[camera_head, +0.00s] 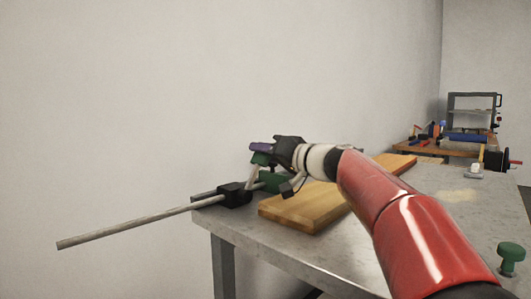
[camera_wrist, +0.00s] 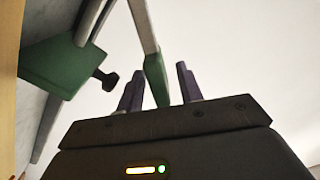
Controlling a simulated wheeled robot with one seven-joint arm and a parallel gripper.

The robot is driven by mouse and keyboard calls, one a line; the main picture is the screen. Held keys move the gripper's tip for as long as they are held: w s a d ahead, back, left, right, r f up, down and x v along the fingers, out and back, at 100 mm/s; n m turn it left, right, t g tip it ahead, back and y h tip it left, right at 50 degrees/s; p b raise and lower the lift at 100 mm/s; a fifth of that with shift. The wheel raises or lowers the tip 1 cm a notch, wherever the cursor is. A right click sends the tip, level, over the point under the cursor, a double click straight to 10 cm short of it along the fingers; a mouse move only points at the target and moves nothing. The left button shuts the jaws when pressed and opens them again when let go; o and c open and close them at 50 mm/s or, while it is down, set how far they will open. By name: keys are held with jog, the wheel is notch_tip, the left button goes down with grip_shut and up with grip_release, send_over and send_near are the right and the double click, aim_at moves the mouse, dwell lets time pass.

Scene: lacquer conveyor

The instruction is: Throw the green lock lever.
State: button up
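The lock lever has a grey bar and a green grip (camera_wrist: 157,80), seen in the wrist view between the two purple fingers of my gripper (camera_wrist: 160,88). The fingers are apart; a gap shows on the right of the grip, and contact on the left is unclear. In the head view my gripper (camera_head: 259,151) is above the far left end of the table, by the lever's pale bar (camera_head: 252,177). The lever's green base block (camera_head: 271,181) sits below; it also shows in the wrist view (camera_wrist: 58,66) with a small black knob. My wrist partly hides the lever in the head view.
A long grey rod (camera_head: 130,227) runs through a black block (camera_head: 234,195) and sticks out past the table's left edge. A wooden board (camera_head: 312,207) lies on the grey table (camera_head: 275,243) beneath my arm. A green knob (camera_head: 512,254) stands at the right. A plain wall is behind.

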grip_shut()
